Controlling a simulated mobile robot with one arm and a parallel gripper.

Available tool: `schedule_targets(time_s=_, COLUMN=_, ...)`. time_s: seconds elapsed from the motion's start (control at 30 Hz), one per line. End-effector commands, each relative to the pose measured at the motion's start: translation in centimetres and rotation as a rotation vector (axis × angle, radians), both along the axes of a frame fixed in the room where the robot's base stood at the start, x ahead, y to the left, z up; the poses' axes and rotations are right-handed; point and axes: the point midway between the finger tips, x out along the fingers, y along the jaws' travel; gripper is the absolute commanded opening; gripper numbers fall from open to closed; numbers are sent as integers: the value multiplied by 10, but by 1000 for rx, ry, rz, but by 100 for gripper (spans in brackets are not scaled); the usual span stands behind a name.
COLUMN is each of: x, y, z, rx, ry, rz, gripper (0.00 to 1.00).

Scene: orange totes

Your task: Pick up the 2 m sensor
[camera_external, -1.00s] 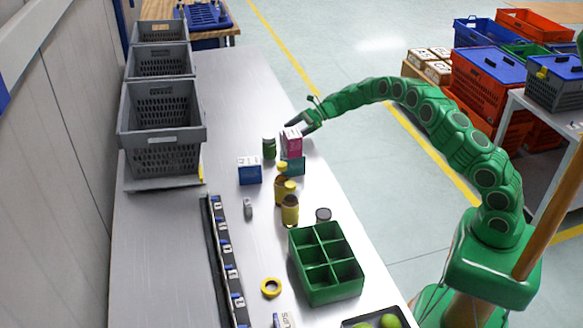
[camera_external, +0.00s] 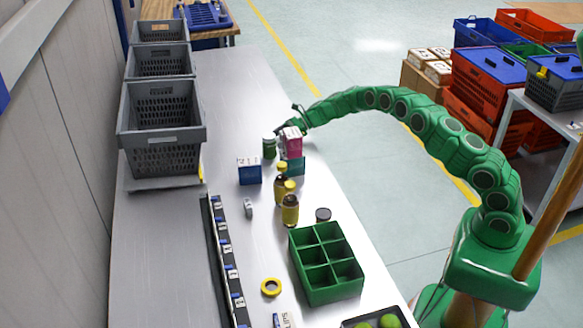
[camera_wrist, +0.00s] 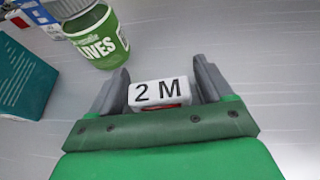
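The 2 m sensor (camera_wrist: 160,93) is a small white block marked "2 M" in black. In the wrist view it sits between the two fingers of my gripper (camera_wrist: 162,88), a little back from the fingertips. The fingers are spread on either side of it, and I see no clear grip on it. In the external view my gripper (camera_external: 281,130) is low over the far part of the table, behind the pink box (camera_external: 294,142). The sensor cannot be made out there.
A green jar (camera_wrist: 101,40) stands just past the left fingertip. A teal box (camera_wrist: 24,78) is farther left.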

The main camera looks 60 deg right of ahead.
Motion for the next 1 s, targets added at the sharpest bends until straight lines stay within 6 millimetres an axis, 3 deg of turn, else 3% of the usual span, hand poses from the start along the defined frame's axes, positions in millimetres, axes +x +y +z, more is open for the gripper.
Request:
schedule_targets(time_s=0.03, x=0, y=0, z=0, rx=0, ry=0, rz=0, gripper=71)
schedule_targets(time_s=0.3, x=0, y=0, z=0, rx=0, ry=0, rz=0, gripper=30)
schedule_targets(time_s=0.63, x=0, y=0, z=4, rx=-1, ry=-1, rz=0, gripper=29)
schedule_targets(time_s=1.0, x=-9, y=1, z=42, rx=2, ry=1, rz=-1, gripper=29)
